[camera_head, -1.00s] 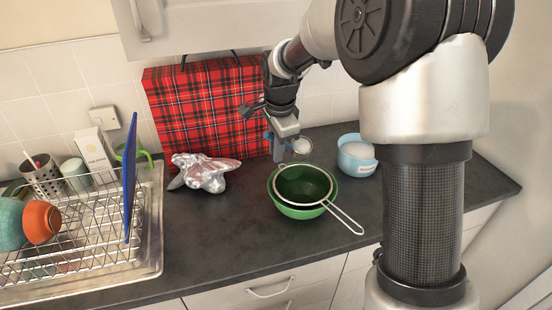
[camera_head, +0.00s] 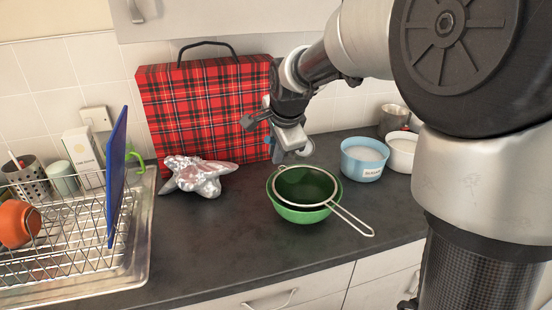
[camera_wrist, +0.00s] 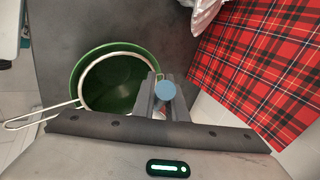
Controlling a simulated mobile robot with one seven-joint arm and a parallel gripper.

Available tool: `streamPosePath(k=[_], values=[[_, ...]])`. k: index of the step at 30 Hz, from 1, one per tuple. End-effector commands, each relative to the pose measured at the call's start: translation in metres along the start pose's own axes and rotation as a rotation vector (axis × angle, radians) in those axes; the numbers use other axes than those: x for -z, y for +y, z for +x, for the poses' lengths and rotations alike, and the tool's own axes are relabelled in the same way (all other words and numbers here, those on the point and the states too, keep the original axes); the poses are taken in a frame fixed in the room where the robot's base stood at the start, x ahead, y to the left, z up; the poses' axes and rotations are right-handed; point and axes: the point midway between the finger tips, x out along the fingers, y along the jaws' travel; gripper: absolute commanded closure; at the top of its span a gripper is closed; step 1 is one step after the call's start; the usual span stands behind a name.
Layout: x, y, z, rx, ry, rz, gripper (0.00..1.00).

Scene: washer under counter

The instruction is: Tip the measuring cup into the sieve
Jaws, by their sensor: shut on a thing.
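The sieve (camera_head: 308,187), with a pale rim and a wire handle, rests on the green bowl (camera_head: 302,215). Both show in the wrist view, the sieve (camera_wrist: 112,86) inside the rim of the bowl (camera_wrist: 80,68). My gripper (camera_head: 290,150) is shut on the measuring cup (camera_head: 305,149), above the back edge of the sieve. The cup is small and looks tilted; its contents cannot be made out. In the wrist view a blue round end (camera_wrist: 165,90), seemingly of its handle, sits between my fingers, which hide most of the cup.
A blue labelled tub (camera_head: 362,162), a white bowl (camera_head: 402,152) and a metal pot (camera_head: 394,120) stand at right. A red tartan case (camera_head: 205,110) is behind, crumpled foil (camera_head: 197,178) at left. A dish rack (camera_head: 70,235) with a blue board (camera_head: 117,175) fills the far left.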

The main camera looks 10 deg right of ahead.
Motion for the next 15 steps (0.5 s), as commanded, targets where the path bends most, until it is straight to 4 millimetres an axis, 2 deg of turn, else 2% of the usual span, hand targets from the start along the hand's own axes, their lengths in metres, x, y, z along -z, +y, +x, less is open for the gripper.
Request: streamPosePath(k=[15], values=[[-0.0009, 0.0067, 0.0047, 0.145, 0.021, 0.003, 1.0]])
